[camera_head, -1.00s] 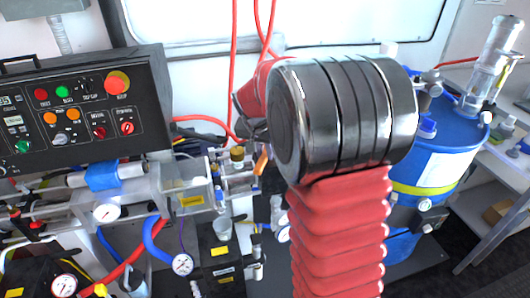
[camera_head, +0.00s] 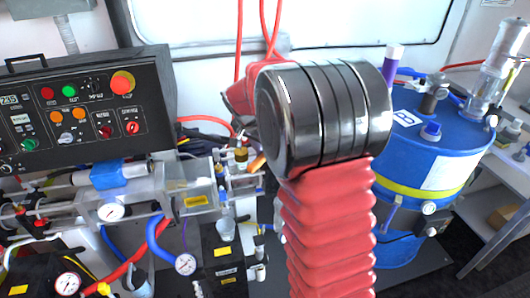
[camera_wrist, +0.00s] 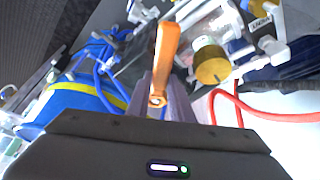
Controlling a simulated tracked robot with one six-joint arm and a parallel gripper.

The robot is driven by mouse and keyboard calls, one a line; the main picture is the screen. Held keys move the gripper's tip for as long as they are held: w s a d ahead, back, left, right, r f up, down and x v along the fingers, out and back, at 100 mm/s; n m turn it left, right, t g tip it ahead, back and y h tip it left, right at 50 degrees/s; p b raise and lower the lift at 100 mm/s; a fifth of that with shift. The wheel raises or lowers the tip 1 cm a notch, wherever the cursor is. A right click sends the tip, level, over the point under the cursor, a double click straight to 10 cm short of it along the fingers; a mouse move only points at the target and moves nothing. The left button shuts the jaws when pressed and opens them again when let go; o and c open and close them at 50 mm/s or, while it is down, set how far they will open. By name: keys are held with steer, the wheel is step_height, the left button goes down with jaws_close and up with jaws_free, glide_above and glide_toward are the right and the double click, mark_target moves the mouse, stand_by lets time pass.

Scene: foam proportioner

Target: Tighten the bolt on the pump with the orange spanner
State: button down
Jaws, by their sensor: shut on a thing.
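The orange spanner (camera_wrist: 166,55) stands out from my gripper (camera_wrist: 160,98) in the wrist view. The fingers are shut on its near end. A short piece of the spanner also shows in the head view (camera_head: 257,163), just left of my arm. A brass-coloured round fitting (camera_wrist: 212,64) on the pump lies right of the spanner in the wrist view, with a gap between them in the picture. It shows in the head view (camera_head: 241,155) too. I cannot tell whether this fitting is the bolt. My arm hides most of the gripper in the head view.
A black control panel (camera_head: 85,110) stands at the left. A clear cylinder assembly (camera_head: 190,185) with gauges and hoses runs below it. A blue drum (camera_head: 425,150) stands at the right. Red hoses (camera_wrist: 265,113) loop close to the gripper's right side in the wrist view.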

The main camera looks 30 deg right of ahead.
steer(key=shift+w+r, duration=0.2)
steer(key=shift+w, duration=0.05)
steer(key=shift+w+m, duration=0.4)
steer(key=shift+m, duration=0.5)
steer(key=shift+g, duration=0.3)
steer(key=shift+w+a+m+g, duration=0.15)
steer(key=shift+w+m+g, duration=0.25)
steer(key=shift+m, duration=0.5)
steer(key=shift+w, duration=0.2)
